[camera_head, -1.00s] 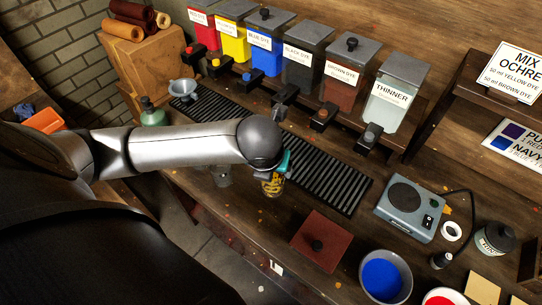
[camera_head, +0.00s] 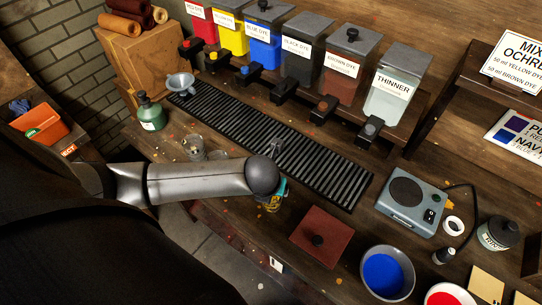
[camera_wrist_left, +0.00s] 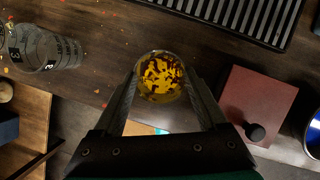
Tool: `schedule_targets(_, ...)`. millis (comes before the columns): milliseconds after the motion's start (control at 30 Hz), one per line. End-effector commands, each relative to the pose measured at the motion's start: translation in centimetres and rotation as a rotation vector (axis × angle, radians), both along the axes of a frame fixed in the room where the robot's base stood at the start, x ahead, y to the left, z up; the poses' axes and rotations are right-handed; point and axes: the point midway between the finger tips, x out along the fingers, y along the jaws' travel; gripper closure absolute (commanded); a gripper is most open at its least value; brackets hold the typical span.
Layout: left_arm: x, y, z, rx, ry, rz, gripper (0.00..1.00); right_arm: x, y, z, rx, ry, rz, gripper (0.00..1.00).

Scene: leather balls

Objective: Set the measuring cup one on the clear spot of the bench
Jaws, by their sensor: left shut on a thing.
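My left gripper (camera_head: 272,202) is shut on a clear measuring cup (camera_wrist_left: 160,77) with yellow and dark brown contents. In the left wrist view, its fingers (camera_wrist_left: 161,98) close on both sides of the cup. In the head view, my gripper and wrist cover much of the held cup, which is over the front part of the wooden bench (camera_head: 172,172). Whether its base touches the bench is unclear. Another clear cup (camera_head: 194,146) with dark markings stands to the left, and shows in the left wrist view (camera_wrist_left: 45,48). My right gripper is not in view.
A black ribbed mat (camera_head: 315,163) lies behind the held cup, below several dye dispensers. A dark red square with a knob (camera_head: 320,238) lies to the right, near the blue bowl (camera_head: 386,273). A green bottle (camera_head: 151,114) stands left. Bare bench lies between mat and red square.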

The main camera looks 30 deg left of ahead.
Motion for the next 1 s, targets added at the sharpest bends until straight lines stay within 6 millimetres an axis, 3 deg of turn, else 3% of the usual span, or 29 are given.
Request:
schedule_targets(167,0.0,0.0,-0.2,0.000,-0.001,0.000,1.00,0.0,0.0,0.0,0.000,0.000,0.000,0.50)
schedule_targets(200,0.0,0.0,-0.3,0.001,0.000,0.000,0.24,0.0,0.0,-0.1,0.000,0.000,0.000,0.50)
schedule_targets(400,0.0,0.0,-0.2,0.000,0.000,0.000,0.02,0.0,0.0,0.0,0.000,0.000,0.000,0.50)
schedule_targets(767,0.0,0.0,0.3,0.000,-0.001,0.000,0.00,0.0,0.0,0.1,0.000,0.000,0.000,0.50)
schedule_targets(1000,-1.2,-0.4,3.6,0.000,-0.003,-0.003,0.00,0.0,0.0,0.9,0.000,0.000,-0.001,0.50)
